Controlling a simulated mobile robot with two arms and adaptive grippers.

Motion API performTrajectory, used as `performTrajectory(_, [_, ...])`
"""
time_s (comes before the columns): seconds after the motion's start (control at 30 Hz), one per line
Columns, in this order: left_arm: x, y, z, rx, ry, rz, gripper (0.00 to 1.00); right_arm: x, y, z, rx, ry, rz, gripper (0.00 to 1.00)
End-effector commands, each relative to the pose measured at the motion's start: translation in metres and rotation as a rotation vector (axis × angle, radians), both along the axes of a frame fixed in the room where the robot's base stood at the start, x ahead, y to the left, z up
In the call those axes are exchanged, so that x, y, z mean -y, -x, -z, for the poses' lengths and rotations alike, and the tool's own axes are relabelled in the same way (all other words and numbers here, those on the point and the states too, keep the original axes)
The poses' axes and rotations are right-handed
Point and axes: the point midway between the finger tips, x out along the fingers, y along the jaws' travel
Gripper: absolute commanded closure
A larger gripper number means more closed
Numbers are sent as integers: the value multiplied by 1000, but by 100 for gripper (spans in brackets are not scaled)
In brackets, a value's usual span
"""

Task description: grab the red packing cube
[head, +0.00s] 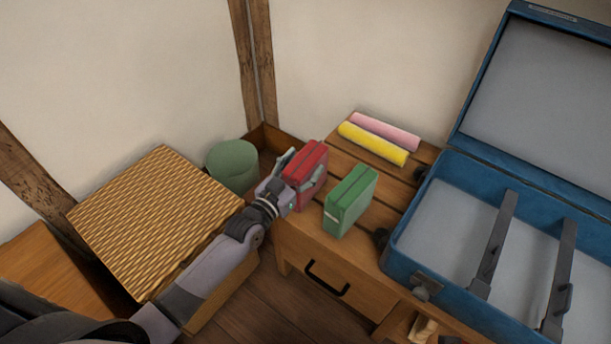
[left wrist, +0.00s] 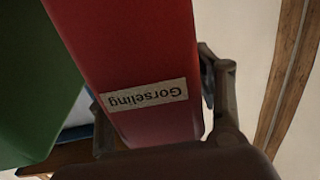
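The red packing cube (head: 308,158) stands on edge at the left end of the slatted wooden bench top. My left gripper (head: 299,178) reaches it from the lower left, with one finger on each side. In the left wrist view the red cube (left wrist: 150,70) fills the space between the fingers (left wrist: 160,115), and its "Gorseling" label faces the camera. The fingers appear to press its two sides. Whether the cube touches the bench is hidden. My right gripper is in neither view.
A green packing cube (head: 350,200) stands close on the right. Yellow (head: 372,144) and pink (head: 386,131) rolls lie behind. An open blue suitcase (head: 455,180) is at the right. A wicker chest (head: 150,215) and a green bin (head: 232,166) are at the left.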

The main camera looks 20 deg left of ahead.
Motion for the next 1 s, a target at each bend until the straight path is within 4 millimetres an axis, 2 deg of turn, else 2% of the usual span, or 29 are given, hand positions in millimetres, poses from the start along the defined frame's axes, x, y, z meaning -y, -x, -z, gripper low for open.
performTrajectory(0.07, [0, 0, 0, 0, 0, 0, 48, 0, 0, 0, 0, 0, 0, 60])
performTrajectory(0.83, [0, 0, 0, 0, 0, 0, 99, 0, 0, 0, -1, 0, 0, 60])
performTrajectory(1.0, [0, 0, 0, 0, 0, 0, 100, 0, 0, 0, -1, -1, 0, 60])
